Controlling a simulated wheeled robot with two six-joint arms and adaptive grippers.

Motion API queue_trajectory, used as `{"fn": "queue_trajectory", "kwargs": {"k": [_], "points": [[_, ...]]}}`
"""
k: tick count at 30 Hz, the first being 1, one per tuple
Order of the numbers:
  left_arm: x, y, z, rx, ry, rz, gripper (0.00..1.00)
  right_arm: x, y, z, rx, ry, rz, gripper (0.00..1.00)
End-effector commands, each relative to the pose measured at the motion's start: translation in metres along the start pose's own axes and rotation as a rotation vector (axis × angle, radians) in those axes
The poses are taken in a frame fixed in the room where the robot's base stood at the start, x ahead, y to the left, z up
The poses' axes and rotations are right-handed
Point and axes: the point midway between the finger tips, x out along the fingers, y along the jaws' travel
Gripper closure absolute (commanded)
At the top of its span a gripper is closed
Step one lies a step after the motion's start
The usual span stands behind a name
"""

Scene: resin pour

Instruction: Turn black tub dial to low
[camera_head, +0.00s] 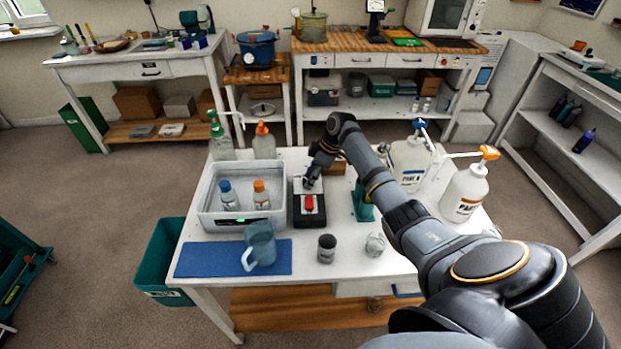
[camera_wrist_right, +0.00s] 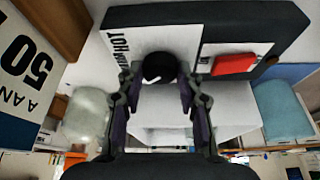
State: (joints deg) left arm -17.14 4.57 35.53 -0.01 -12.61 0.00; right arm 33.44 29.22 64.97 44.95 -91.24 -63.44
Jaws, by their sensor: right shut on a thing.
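The black dial (camera_wrist_right: 160,68) sits on a white label printed around it on the dark control box (camera_wrist_right: 290,22). "HOT" is readable on the label; the dial's pointer setting cannot be made out. My right gripper (camera_wrist_right: 160,90) has one finger on each side of the dial and is shut on it. In the head view my right gripper (camera_head: 312,184) is over the far end of the control box (camera_head: 309,220) and hides the dial. A red switch (camera_head: 309,203) is on the near part of the box. The pale tub (camera_head: 240,222) stands left of it. My left gripper is not in view.
Two small bottles (camera_head: 229,195) stand in the tub. A pitcher (camera_head: 261,243) stands on a blue mat (camera_head: 205,258). A dark cup (camera_head: 327,248) and a clear cup (camera_head: 375,244) are in front. A teal object (camera_head: 363,203) and white pump jugs (camera_head: 464,194) stand right.

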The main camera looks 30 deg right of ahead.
Motion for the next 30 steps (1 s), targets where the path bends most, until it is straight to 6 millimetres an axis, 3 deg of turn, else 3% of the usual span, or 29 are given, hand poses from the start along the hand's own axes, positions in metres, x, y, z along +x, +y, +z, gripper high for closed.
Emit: {"fn": "queue_trajectory", "kwargs": {"k": [10,27,28,30], "points": [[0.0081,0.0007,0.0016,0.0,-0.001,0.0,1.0,0.001,0.0011,-0.0005,-0.135,0.001,-0.055,0.96],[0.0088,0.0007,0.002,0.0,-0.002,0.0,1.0,0.0006,0.0011,-0.0006,-0.162,0.001,-0.067,0.96],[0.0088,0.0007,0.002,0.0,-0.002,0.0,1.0,0.0006,0.0011,-0.0006,-0.162,0.001,-0.067,0.61],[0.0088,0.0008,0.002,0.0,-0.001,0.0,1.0,0.0006,0.001,-0.0006,-0.162,0.001,-0.067,0.52]]}}
